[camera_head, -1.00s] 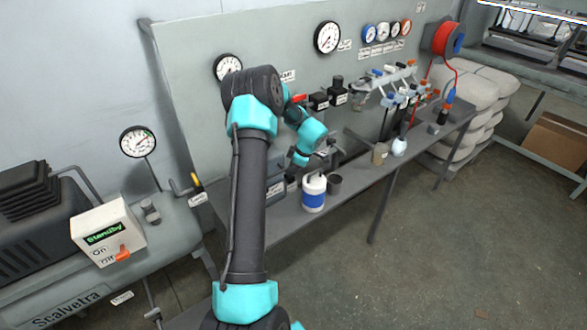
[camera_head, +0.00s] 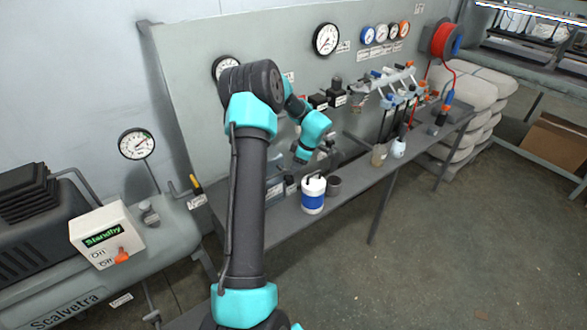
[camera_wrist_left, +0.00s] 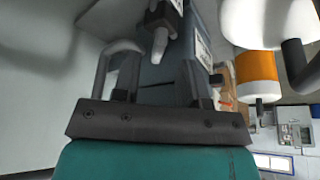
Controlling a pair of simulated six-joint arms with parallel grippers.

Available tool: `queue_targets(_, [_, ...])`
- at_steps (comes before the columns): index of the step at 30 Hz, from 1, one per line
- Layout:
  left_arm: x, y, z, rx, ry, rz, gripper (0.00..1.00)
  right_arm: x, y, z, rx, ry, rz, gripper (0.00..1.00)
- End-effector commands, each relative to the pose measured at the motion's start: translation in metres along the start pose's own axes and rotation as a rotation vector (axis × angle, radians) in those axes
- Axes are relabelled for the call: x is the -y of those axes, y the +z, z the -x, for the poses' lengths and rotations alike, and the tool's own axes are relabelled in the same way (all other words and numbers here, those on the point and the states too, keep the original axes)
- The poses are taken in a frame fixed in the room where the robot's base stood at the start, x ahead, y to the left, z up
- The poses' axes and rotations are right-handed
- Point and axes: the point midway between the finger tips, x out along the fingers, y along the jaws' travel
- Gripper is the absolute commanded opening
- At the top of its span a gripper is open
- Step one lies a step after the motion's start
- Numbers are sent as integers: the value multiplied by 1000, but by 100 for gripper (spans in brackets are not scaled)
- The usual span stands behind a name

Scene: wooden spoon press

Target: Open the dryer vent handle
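My left gripper (camera_head: 299,163) is above the bench, over a blue-grey unit (camera_head: 275,188) that is partly hidden by my arm. In the left wrist view, the gripper (camera_wrist_left: 165,95) appears open, its dark fingers apart with nothing clearly held. Beyond it is the blue-grey housing (camera_wrist_left: 205,50). A dark fitting with a pale-tipped lever (camera_wrist_left: 160,45) shows between the fingers, and a bent grey handle (camera_wrist_left: 112,55) shows at the left. I cannot tell which one is the dryer vent handle, or whether a finger touches either. My right gripper is not in view.
A white canister with a blue band (camera_head: 313,196) and a dark cup (camera_head: 333,186) stand close by on the bench (camera_head: 355,185). A yellow-handled valve (camera_head: 195,184) is left of my arm. Gauges and valves line the panel (camera_head: 190,50). Open floor lies in front.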

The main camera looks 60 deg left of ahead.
Motion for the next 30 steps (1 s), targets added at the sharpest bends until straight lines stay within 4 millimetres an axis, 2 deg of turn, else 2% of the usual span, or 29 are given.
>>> queue_targets(3, [0, 0, 24, 0, 4, -1, 39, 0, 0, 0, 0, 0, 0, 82])
queue_targets(18, [0, 0, 117, 1, 4, 0, 39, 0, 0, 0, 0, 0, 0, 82])
queue_targets(24, [0, 0, 133, 0, 1, 0, 39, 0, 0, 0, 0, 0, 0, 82])
queue_targets(30, [0, 0, 135, 0, 0, 0, 39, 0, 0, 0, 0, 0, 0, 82])
